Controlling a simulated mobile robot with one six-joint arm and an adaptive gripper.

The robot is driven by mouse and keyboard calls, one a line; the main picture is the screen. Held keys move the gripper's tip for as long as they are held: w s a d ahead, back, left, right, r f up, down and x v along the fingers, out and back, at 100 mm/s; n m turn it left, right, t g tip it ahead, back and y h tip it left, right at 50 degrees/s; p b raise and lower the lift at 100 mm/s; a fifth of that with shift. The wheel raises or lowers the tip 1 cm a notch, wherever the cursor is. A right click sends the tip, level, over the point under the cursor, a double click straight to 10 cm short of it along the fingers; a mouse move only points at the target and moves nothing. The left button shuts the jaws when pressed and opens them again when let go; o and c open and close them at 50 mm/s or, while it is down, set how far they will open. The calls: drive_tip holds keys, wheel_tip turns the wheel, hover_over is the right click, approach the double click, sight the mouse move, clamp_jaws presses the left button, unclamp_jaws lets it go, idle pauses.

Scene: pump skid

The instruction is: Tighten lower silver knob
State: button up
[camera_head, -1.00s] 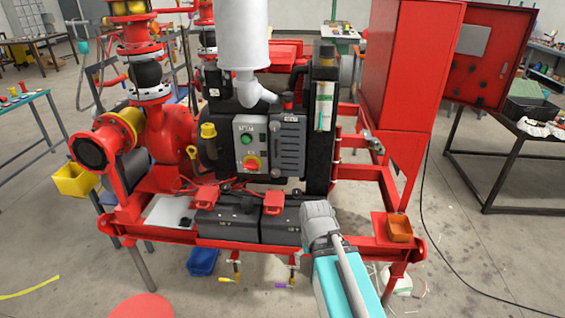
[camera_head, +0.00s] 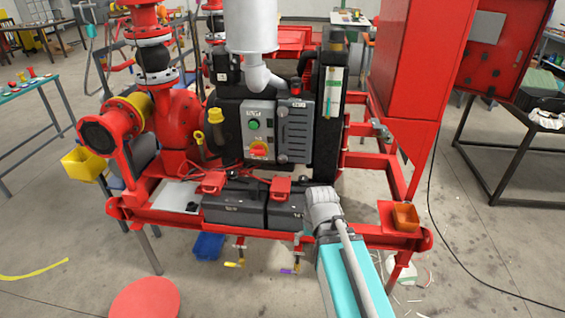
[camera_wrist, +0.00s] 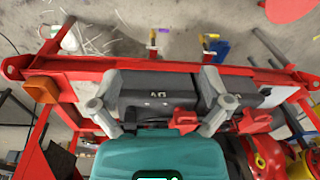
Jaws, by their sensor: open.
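In the head view, a grey louvred panel (camera_head: 296,125) stands beside the control box with green and red-orange buttons. My teal arm and grey wrist (camera_head: 323,208) are in front of the skid, below and right of the panel. In the wrist view, my gripper (camera_wrist: 155,95) is open and empty, its fingers spread above the two black battery boxes (camera_wrist: 180,88). The wrist view shows neither the panel nor the knob.
The red skid beam (camera_head: 375,236) runs along the front, with an orange bin (camera_head: 405,217) on its right end. A tall red cabinet (camera_head: 420,75) rises at the right. Red-capped battery boxes (camera_head: 235,208) sit below the panel. A blue bin (camera_head: 208,246) is under the beam.

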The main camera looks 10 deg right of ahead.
drive_tip(key=w+a+m+t+y+b, duration=0.3)
drive_tip(key=w+a+m+t+b, duration=0.35)
drive_tip(key=w, duration=0.55)
drive_tip(key=w+a+m+t+y+b, duration=0.3)
drive_tip(key=w+a+m+t+b, duration=0.3)
drive_tip(key=w, duration=0.6)
drive_tip(key=m+t+h+b, duration=0.5)
drive_tip(key=m+h+b, duration=0.45)
drive_tip(key=m, duration=1.45)
approach(282, 160)
drive_tip(key=shift+n+g+h, duration=0.25)
drive_tip(key=s+a, duration=0.1)
drive_tip(key=s+a+r, duration=0.1)
drive_tip(key=s, duration=0.1)
drive_tip(key=shift+a+r, duration=0.2)
drive_tip(key=shift+a, duration=0.1)
drive_tip(key=shift+w+d+f+m+g+h, duration=0.1)
drive_tip(key=shift+d+f+m+g+h, duration=0.15)
drive_tip(key=shift+m, duration=0.4)
drive_tip(key=shift+w+d+f+m+g+h, duration=0.1)
drive_tip(key=shift+d+f+m+h, duration=0.2)
drive_tip(key=shift+m, duration=0.35)
drive_tip(key=shift+r, duration=0.1)
drive_tip(key=x, duration=1.3)
drive_tip(key=shift+w+r, duration=0.1)
drive_tip(key=shift+w, duration=0.25)
